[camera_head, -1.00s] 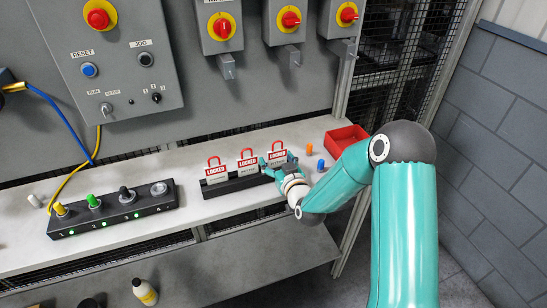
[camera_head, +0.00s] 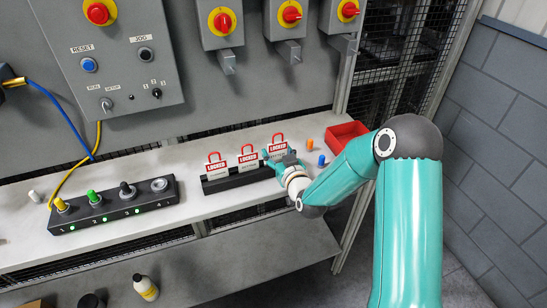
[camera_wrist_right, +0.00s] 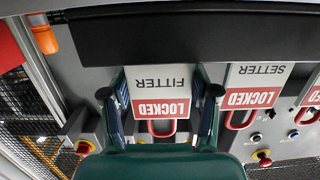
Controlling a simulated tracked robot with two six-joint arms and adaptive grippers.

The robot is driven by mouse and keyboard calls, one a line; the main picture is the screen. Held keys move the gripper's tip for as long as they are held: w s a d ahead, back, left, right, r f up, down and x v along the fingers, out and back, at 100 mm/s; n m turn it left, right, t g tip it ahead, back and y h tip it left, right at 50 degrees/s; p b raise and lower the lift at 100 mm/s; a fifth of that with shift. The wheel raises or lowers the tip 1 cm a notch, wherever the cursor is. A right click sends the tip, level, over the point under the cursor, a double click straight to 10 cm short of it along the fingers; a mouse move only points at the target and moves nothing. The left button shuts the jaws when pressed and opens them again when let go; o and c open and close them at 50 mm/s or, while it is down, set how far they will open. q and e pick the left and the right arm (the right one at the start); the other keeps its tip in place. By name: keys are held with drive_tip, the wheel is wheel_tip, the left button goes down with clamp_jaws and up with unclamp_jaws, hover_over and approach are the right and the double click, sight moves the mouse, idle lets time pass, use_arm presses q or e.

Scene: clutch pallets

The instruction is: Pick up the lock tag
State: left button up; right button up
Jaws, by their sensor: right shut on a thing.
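The lock tag (camera_head: 277,148) is a white card with a red LOCKED band and a red shackle, the rightmost of three. In the right wrist view the tag (camera_wrist_right: 160,90) reads FITTER and appears upside down. My right gripper (camera_head: 285,161) is shut on it, one finger along each side edge. The gripper (camera_wrist_right: 160,105) also shows in the wrist view. The tag is upright and sits a little higher than its neighbours, over the right end of the black rack (camera_head: 238,180). Its lower edge is partly hidden in the head view. My left gripper is out of view.
The middle tag (camera_head: 248,161), reading SETTER, and the left tag (camera_head: 216,168) stand in the rack. An orange peg (camera_head: 309,144), a blue peg (camera_head: 321,160) and a red bin (camera_head: 345,138) are to the right. A switch box (camera_head: 115,207) is left.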

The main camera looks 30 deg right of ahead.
wheel_tip(320, 180, up, 19)
drive_tip(key=b, duration=0.1)
drive_tip(key=shift+f, duration=0.1)
idle(0.6)
